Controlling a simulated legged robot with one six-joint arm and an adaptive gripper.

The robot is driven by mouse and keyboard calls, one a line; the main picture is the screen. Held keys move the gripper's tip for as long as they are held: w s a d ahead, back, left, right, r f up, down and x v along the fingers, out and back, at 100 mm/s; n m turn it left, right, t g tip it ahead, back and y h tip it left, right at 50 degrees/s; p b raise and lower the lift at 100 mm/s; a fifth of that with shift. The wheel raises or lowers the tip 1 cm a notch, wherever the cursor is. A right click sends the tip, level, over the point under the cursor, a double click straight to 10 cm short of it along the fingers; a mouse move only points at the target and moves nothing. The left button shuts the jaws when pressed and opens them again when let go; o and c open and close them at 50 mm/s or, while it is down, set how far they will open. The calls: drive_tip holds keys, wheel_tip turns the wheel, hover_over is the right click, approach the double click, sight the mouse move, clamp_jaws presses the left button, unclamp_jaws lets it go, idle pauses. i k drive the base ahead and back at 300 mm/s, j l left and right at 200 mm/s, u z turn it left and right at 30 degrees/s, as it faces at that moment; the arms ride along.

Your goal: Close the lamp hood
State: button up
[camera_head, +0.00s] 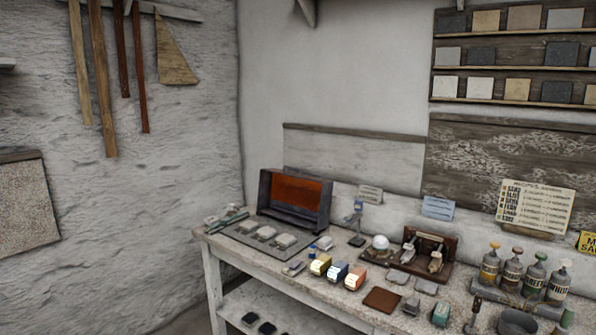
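No part is plainly recognisable as a lamp hood. A dark box-like case (264,190) with an orange-red inner panel (297,191) stands at the back left of the workbench, its front side open toward me. I cannot tell if it is the lamp hood. A small stand with a bluish top (358,207) is to its right, too small to make out. A white sphere (380,242) sits on a dark base right of that. My gripper is not in view.
The workbench (262,264) is crowded: a grey mat with several blocks, three coloured boxes (338,271), a brown wooden case (449,242), a brown tile (382,299) and several bottles (512,269) at the right. Walls close off the back and left.

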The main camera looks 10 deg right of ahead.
sight(305, 195)
drive_tip(key=i+l, duration=0.1)
drive_tip(key=i, duration=0.2)
drive_tip(key=i+l, duration=0.1)
drive_tip(key=i, duration=0.2)
drive_tip(key=i+j+z, duration=0.1)
drive_tip(key=i+j, duration=0.4)
drive_tip(key=i+j+z, duration=0.15)
drive_tip(key=i+j, duration=0.3)
drive_tip(key=j, duration=0.1)
